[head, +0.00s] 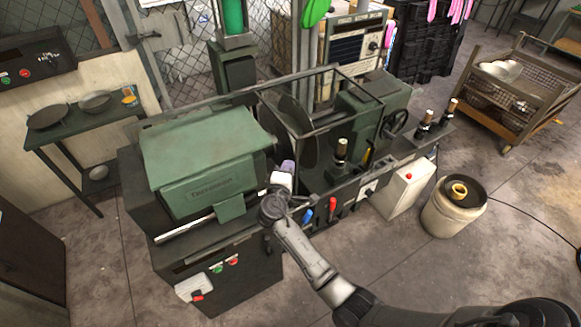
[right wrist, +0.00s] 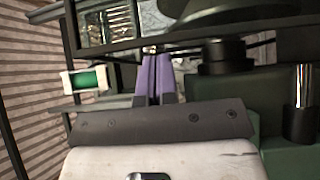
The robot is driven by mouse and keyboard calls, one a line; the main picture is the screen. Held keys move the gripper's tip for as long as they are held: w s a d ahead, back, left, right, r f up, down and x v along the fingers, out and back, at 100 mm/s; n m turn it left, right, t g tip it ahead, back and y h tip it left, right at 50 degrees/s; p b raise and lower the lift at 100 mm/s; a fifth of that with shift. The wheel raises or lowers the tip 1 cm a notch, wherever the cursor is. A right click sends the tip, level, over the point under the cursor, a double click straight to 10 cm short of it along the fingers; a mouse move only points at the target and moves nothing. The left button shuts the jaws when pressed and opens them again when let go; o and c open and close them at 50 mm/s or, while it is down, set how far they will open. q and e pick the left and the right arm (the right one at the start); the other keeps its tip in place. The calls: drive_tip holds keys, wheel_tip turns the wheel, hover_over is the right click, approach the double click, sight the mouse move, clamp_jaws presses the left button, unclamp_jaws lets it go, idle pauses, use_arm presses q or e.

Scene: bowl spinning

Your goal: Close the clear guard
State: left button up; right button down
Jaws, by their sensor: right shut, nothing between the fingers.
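The clear guard (head: 360,87) shows in the head view as a dark box-like frame around the round disc (head: 297,128) of the green lathe (head: 205,165). Its clear panes are hard to make out, and I cannot tell its exact position. My right gripper (head: 287,166) is at the front of the machine, beside the green headstock and left of the disc. Its purple fingers (right wrist: 155,78) are together and empty. In the right wrist view dark frame bars (right wrist: 200,34) cross beyond the fingertips; contact is unclear. My left gripper is not in view.
Levers with red and blue handles (head: 308,215) line the machine's front, close to my right wrist. A white box (head: 402,188) and a drum (head: 453,208) stand to the right. A side table with bowls (head: 95,102) is at the left.

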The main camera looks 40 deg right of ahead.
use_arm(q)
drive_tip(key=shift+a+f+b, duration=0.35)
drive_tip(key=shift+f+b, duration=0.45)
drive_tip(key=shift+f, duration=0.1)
use_arm(e)
drive_tip(key=w+a+v, duration=0.1)
drive_tip(key=v, duration=1.1)
drive_tip(key=shift+w, duration=0.3)
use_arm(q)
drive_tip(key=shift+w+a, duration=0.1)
